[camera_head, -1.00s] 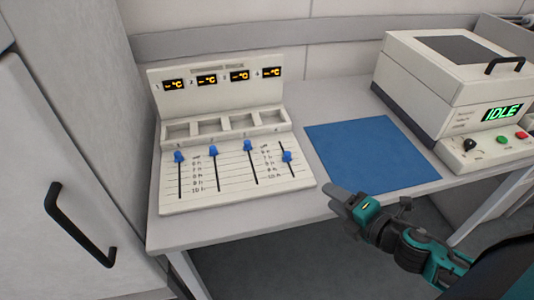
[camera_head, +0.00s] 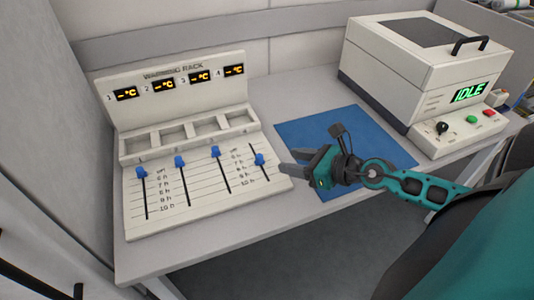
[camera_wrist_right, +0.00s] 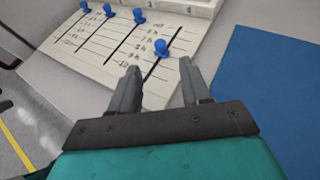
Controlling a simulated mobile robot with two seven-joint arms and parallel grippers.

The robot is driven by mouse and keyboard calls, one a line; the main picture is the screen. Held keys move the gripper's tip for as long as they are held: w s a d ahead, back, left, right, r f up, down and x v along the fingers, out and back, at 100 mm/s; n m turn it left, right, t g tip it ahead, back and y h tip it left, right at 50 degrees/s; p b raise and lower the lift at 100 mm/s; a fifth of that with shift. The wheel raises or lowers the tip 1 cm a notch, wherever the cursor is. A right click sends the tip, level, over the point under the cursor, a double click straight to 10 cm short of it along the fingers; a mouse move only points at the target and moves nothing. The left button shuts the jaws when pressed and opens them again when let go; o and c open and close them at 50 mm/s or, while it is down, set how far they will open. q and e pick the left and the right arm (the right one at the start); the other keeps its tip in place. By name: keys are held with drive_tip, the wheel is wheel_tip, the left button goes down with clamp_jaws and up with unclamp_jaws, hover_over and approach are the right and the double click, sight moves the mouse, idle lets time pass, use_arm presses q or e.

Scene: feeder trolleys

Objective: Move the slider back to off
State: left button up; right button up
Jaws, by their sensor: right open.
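The warming rack (camera_head: 190,215) stands on the table with several blue slider knobs on its sloped front panel. The rightmost knob (camera_head: 259,159), under display 4, sits partway down its slot, below the "off" line. The other knobs, such as the leftmost one (camera_head: 141,172), sit at the top of their slots. My right gripper (camera_head: 286,163) is open and empty, just right of the rightmost knob. In the right wrist view the same knob (camera_wrist_right: 161,47) shows ahead of and between the open fingertips (camera_wrist_right: 160,68), not held. My left gripper is not in view.
A blue mat (camera_head: 300,132) lies on the table right of the rack, under my right arm. A white machine (camera_head: 400,75) reading IDLE stands at the back right. The rack's empty compartments (camera_head: 185,133) and raised display panel are behind the sliders.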

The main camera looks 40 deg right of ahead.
sight(261, 156)
drive_tip(key=shift+x, duration=4.35)
drive_tip(key=shift+c, duration=0.3)
clamp_jaws()
